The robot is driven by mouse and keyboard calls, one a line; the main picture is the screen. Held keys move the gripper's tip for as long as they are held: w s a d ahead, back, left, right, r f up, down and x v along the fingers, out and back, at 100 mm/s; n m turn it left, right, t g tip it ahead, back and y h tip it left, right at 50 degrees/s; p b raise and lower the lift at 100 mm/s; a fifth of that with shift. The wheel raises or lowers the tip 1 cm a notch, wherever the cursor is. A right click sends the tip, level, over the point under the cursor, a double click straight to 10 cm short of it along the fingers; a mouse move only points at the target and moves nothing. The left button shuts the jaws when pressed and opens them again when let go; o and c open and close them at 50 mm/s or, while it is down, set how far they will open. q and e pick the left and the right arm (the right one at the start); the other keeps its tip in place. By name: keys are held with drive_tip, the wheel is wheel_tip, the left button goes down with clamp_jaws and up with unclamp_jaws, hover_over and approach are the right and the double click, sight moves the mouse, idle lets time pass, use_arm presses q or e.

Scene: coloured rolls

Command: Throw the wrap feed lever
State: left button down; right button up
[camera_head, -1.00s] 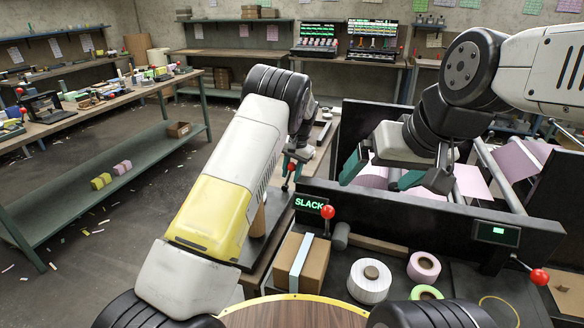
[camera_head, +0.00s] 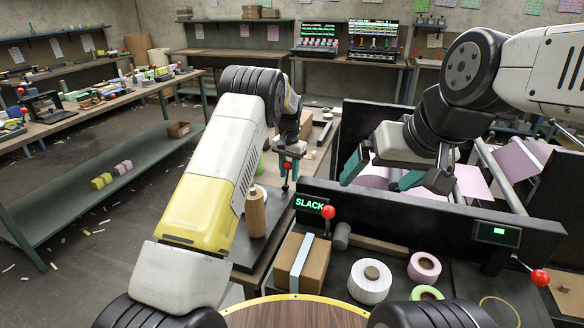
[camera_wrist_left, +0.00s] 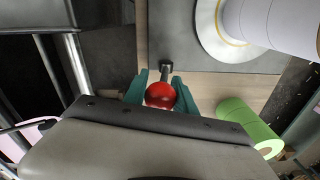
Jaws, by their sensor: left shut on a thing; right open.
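My left gripper (camera_head: 288,164) is shut on the red ball knob (camera_wrist_left: 160,95) of a lever beside the machine. In the left wrist view the teal fingers sit on both sides of the knob, and the lever's dark stem shows beyond it. In the head view the stem (camera_head: 286,182) stands below the fingers. Two other red-knobbed levers show, one (camera_head: 327,212) by the SLACK display (camera_head: 309,204) and one (camera_head: 540,277) at the right. No label marks the feed lever.
A dark machine wall (camera_head: 430,215) stands right of my left gripper. A wooden-handled post (camera_head: 256,212) stands near my left arm. A cardboard box (camera_head: 302,262), a white roll (camera_head: 370,280) and a pink roll (camera_head: 424,267) sit in front. A green roll (camera_wrist_left: 245,125) lies near the lever.

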sight(286, 182)
use_arm(q)
drive_tip(key=shift+w+a+r+g+h, duration=0.1)
drive_tip(key=shift+w+a+g+h, duration=0.1)
drive_tip(key=shift+a+h, duration=0.35)
drive_tip(key=shift+w+a+r+g+h, duration=0.1)
drive_tip(key=shift+w+a+g+h, duration=0.15)
drive_tip(key=shift+h, duration=0.4)
drive_tip(key=shift+w+a+f+g+h, duration=0.1)
drive_tip(key=shift+a+g+h, duration=0.1)
drive_tip(key=shift+a+h, duration=0.3)
drive_tip(key=shift+a+f+g+h, duration=0.15)
drive_tip(key=shift+a+h, duration=0.1)
drive_tip(key=shift+h, duration=0.45)
drive_tip(key=shift+a, duration=0.1)
drive_tip(key=c, duration=1)
unclamp_jaws()
drive_tip(key=shift+c, duration=0.2)
drive_tip(key=v, duration=0.7)
drive_tip(key=shift+a+r, duration=0.2)
drive_tip(key=shift+r, duration=0.15)
